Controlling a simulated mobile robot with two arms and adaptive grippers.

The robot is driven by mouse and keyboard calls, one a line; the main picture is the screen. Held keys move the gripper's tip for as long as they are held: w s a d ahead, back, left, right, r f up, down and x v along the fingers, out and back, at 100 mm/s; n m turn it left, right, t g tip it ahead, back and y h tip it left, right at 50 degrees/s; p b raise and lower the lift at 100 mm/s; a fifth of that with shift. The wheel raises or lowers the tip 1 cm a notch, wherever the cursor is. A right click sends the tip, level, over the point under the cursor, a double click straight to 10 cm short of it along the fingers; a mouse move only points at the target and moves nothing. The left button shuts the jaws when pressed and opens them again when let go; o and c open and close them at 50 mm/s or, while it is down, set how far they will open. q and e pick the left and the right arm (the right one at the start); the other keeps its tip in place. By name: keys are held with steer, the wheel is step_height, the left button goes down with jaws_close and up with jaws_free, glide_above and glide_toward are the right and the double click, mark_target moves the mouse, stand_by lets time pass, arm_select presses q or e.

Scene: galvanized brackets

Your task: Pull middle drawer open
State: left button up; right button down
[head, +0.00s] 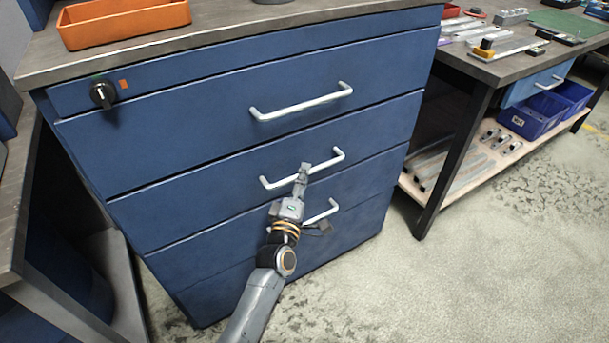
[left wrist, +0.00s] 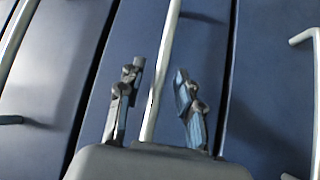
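The blue drawer cabinet (head: 160,140) stands in the centre of the head view, its drawer fronts flush. The middle drawer (head: 220,192) has a pale bar handle (head: 275,184). My left gripper (head: 303,168) is at this handle, partly covering it. In the left wrist view the handle bar (left wrist: 163,70) runs between the two fingers of the left gripper (left wrist: 158,75), with gaps on both sides. The gripper is open and not clamped on the bar. My right gripper is in neither view.
Handles of the upper drawer (head: 300,104) and lower drawer (head: 322,214) lie above and below. An orange tray (head: 125,22) sits on top, and a black rotary knob (head: 103,95) is on the upper panel. A workbench (head: 480,70) stands at right. The floor in front (head: 450,270) is clear.

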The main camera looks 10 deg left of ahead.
arm_select(q)
steer(key=shift+w+d+r, duration=0.1)
steer(key=shift+w, duration=0.8)
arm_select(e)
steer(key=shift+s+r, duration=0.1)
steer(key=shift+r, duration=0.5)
arm_select(q)
steer(key=shift+c, duration=0.2)
jaws_close()
steer(key=shift+s, duration=0.1)
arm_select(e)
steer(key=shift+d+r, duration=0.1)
